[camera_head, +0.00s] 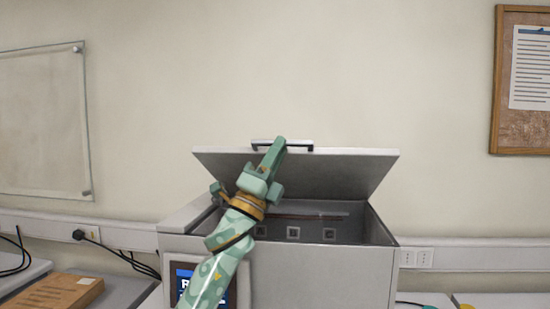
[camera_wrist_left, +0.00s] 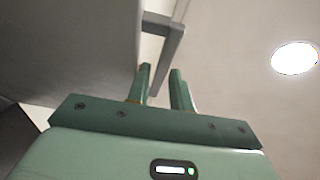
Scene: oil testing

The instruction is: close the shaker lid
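The shaker (camera_head: 320,275) is a grey box with its lid (camera_head: 340,172) raised and tilted back, so the inside shows. A dark handle (camera_head: 298,145) sits on the lid's upper edge; it also shows in the left wrist view (camera_wrist_left: 172,45). My left gripper (camera_head: 275,150) is up at the left part of this handle, in front of the lid. In the left wrist view its fingers (camera_wrist_left: 158,88) stand a little apart, with the handle's bar reaching toward the gap between them. Contact cannot be told. My right gripper is in neither view.
The shaker's open tub (camera_head: 330,229) lies below the lid. A screen (camera_head: 187,285) on its front is partly behind my left arm. A brown box (camera_head: 55,292) and black cables (camera_head: 120,255) are at the left. The wall behind is mostly bare.

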